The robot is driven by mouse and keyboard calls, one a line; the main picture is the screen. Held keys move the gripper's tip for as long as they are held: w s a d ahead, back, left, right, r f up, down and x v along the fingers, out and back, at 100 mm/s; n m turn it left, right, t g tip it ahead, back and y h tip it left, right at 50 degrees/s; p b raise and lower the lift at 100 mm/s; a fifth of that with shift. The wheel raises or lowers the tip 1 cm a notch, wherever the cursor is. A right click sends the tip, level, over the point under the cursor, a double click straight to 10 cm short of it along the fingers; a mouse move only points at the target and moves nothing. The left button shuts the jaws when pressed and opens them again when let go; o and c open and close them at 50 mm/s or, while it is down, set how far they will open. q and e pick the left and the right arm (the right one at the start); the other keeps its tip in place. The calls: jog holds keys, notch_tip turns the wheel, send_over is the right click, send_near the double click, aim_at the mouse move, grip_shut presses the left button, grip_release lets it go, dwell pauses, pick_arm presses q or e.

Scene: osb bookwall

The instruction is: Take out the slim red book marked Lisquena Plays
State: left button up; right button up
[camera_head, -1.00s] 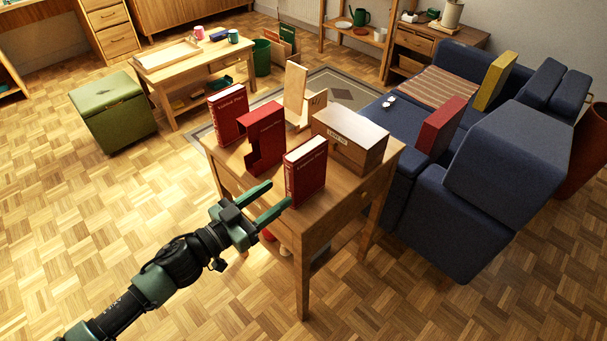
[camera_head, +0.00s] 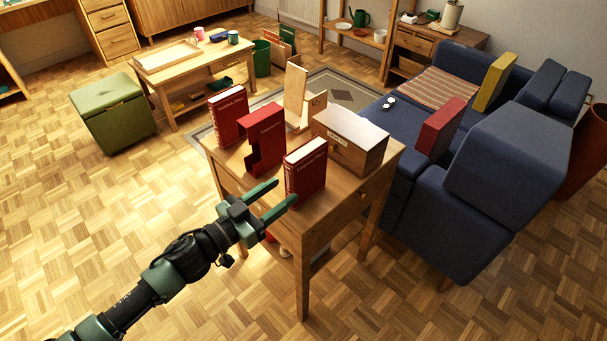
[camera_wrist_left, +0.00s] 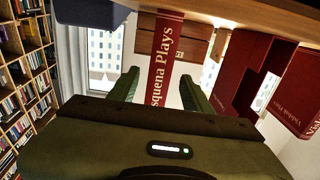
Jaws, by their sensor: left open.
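The slim red book (camera_head: 306,175) stands upright at the near corner of the small wooden table. In the left wrist view its spine (camera_wrist_left: 164,60) reads "squena Plays"; the start of the title is hidden behind the gripper body. My left gripper (camera_head: 286,191) is open and empty, just in front of this book. In the wrist view the spine appears between the two fingers; I cannot tell whether they touch it. A notched red slipcase (camera_head: 265,138) and another red book (camera_head: 228,115) stand behind it. My right gripper is not in view.
A wooden box with a label (camera_head: 350,138) and a wooden bookend (camera_head: 297,95) share the small table (camera_head: 336,204). A blue sofa (camera_head: 445,205) with a red cushion (camera_head: 439,128) stands to the right. Open parquet floor lies at the left and front.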

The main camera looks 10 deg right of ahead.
aim_at(288, 185)
pick_arm(q)
jog(key=shift+x, duration=2.1)
grip_shut()
jog(key=shift+r, duration=0.15)
jog(key=shift+r+p, duration=0.1)
jog(key=shift+p, duration=0.25)
jog(key=shift+r, duration=0.15)
jog(key=shift+p+v, duration=1.25)
jog(key=shift+v, duration=1.8)
jog(key=p+v, duration=0.1)
jog(key=v, duration=0.7)
jog(key=shift+p, duration=0.4)
